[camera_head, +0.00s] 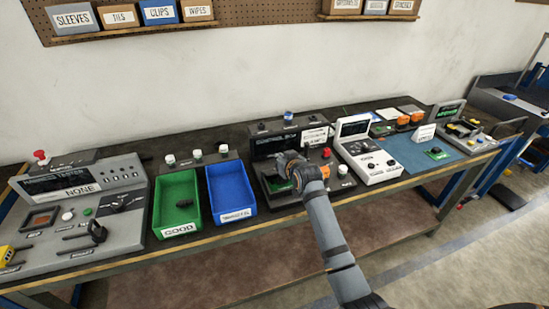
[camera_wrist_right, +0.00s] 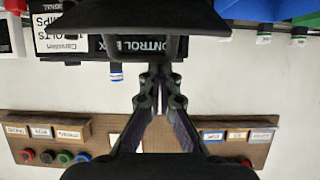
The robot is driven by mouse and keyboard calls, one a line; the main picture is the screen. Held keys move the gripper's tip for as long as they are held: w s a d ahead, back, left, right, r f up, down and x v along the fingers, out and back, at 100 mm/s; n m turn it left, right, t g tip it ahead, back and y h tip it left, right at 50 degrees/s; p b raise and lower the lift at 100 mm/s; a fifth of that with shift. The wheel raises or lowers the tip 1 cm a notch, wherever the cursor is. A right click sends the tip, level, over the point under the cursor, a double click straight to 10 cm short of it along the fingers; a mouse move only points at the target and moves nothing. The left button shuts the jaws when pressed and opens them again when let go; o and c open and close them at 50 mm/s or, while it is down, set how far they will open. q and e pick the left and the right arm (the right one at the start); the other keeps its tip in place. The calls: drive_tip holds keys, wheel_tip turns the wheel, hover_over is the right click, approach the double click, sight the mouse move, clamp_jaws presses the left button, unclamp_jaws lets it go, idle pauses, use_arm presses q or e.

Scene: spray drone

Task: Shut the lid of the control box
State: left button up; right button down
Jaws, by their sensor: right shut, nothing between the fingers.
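The control box (camera_head: 260,180) stands at the middle of the bench, a dark case with a green part inside. Its dark labelled panel (camera_head: 272,144) stands up at the back, so the box looks open. The lettering "CONTROL BOX" (camera_wrist_right: 140,46) also shows in the right wrist view, partly behind a dark edge and bar. My right gripper (camera_head: 288,162) is over the box, in front of the panel, and hides part of the inside. Its fingers (camera_wrist_right: 157,80) are together and empty. Whether they touch the box is unclear. My left gripper is not in view.
Left of the box are a blue bin (camera_head: 230,187), a green bin (camera_head: 176,201) and a grey tester (camera_head: 85,205). A white device (camera_head: 366,152) stands close on the right. A blue mat (camera_head: 412,157) lies farther right. Wall shelves (camera_head: 130,30) are above.

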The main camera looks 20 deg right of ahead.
drive_tip(key=s+f+t+b, duration=0.2)
drive_tip(key=b, duration=0.1)
drive_tip(key=s+f+t+b, duration=0.2)
drive_tip(key=f+b, duration=0.1)
drive_tip(key=b, duration=0.1)
drive_tip(key=shift+d+t+b, duration=0.15)
drive_tip(key=shift+t+b, duration=0.15)
drive_tip(key=shift+t, duration=0.1)
drive_tip(key=shift+s+f+b, duration=0.25)
drive_tip(key=shift+f+b, duration=0.1)
drive_tip(key=shift+b, duration=0.15)
drive_tip(key=shift+s+f+b, duration=0.2)
drive_tip(key=shift+f+b, duration=0.05)
drive_tip(key=shift+b, duration=0.1)
drive_tip(key=shift+f, duration=0.15)
drive_tip(key=shift+s+f, duration=0.1)
